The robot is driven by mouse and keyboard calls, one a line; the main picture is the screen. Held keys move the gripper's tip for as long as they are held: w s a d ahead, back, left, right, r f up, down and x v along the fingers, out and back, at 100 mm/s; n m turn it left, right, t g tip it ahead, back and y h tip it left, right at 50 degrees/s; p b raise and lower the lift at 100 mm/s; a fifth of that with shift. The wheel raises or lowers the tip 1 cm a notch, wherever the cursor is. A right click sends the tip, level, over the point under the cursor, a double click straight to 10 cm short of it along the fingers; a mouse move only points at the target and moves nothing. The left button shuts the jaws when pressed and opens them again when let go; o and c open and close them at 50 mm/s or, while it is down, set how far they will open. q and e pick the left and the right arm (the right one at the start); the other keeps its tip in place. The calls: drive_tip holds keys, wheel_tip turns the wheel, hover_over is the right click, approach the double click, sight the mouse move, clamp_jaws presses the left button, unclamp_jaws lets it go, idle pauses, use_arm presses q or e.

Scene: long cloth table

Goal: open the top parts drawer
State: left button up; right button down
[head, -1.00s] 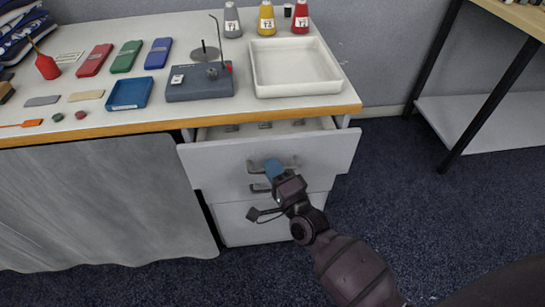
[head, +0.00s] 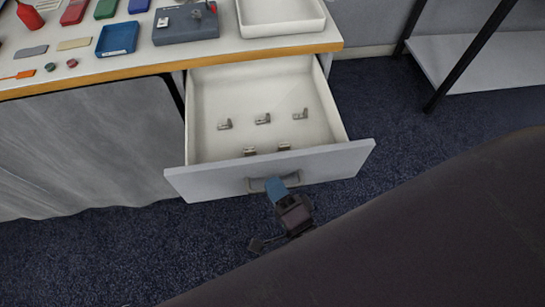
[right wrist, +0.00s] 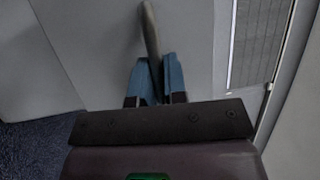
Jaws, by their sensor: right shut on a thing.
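The top parts drawer (head: 265,104) is pulled well out from under the table in the head view. Several small grey metal parts (head: 263,118) lie on its white floor. Its grey front (head: 330,162) carries a bar handle (head: 260,185). My right gripper (head: 277,187) has its blue fingers shut on the handle. In the right wrist view the fingers (right wrist: 155,80) close around the handle bar (right wrist: 150,32). My left gripper is not in view.
The table's wooden edge (head: 120,81) runs above the drawer. A white tray (head: 280,30), a grey device (head: 187,27) and a blue tray (head: 117,39) stand on top. A grey cloth (head: 80,155) hangs left. Blue carpet (head: 400,130) lies clear to the right.

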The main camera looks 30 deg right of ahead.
drive_tip(key=shift+s+a, duration=0.25)
drive_tip(key=shift+s, duration=0.35)
drive_tip(key=c, duration=1.5)
unclamp_jaws()
drive_tip(key=shift+o, duration=0.2)
drive_tip(key=v, duration=1)
drive_tip(key=shift+s, duration=0.4)
